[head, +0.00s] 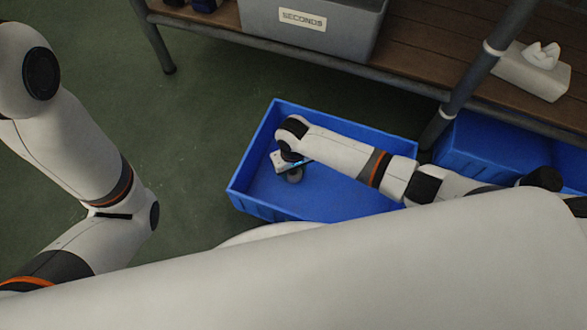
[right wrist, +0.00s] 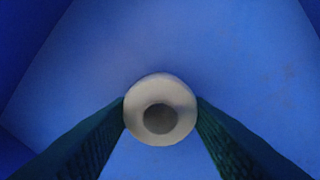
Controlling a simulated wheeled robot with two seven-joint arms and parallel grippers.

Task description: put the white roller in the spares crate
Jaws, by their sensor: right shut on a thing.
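The white roller (right wrist: 160,110) is seen end-on in the right wrist view, with a dark hole in its middle. The two dark green fingers of my right gripper (right wrist: 161,112) are shut on its sides. In the head view my right gripper (head: 291,169) reaches into a blue crate (head: 330,209) on the floor, with a small part of the roller (head: 295,176) showing below it. Blue crate surfaces fill the right wrist view behind the roller; I cannot tell whether the roller touches the bottom. No label shows on this crate. My left gripper is out of view.
A wooden shelf (head: 420,55) with dark metal legs runs behind the crate. It carries a grey bin (head: 345,32) labelled SECONDS and a tissue box (head: 530,75). A second blue crate (head: 490,145) stands at the right. Green floor (head: 190,130) is clear at the left.

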